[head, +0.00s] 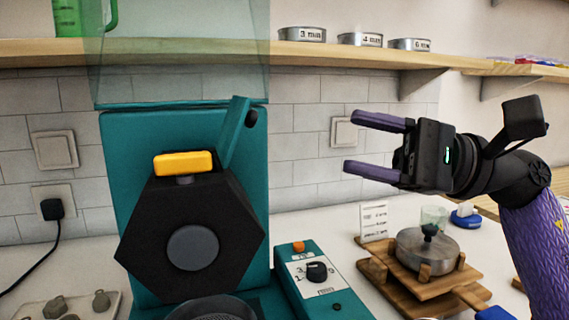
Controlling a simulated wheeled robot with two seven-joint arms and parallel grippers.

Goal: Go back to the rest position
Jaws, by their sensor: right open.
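My right gripper (362,146) is in the right half of the head view, its two purple fingers spread apart and pointing left. Nothing is between the fingers. It is in the air in front of the tiled wall, to the right of the teal machine and apart from it. My right arm comes in from the lower right. My left gripper does not show in the head view.
A teal machine (122,150) with a black hexagonal front and yellow block (183,163) stands at left centre. A control box (312,277) and a lidded pot (428,250) on wooden boards are to its right. A shelf (340,53) holds labelled tins.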

